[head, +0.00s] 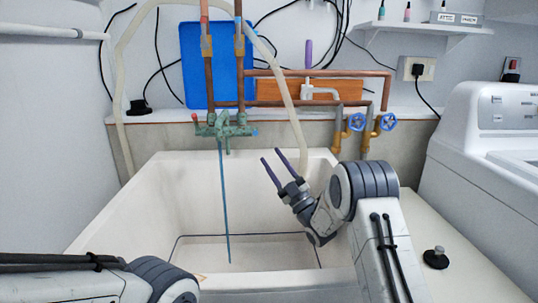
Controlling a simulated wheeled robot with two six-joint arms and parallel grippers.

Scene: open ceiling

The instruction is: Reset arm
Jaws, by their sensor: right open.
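My right gripper (276,168) is in the head view, in front of the white sink (110,222) and a little right of the picture's middle. Its two purple-grey fingers are apart, point up and left, and have nothing between them. My right arm comes in from the lower right. My left arm shows only in part at the lower left corner, and its gripper is out of view.
A green tap (226,131) on copper pipes stands behind the sink, with a thin blue line hanging below it. Blue-handled valves (387,122) are at the right. A white washing machine (490,150) stands far right. A black knob (436,257) sits on the surface at lower right.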

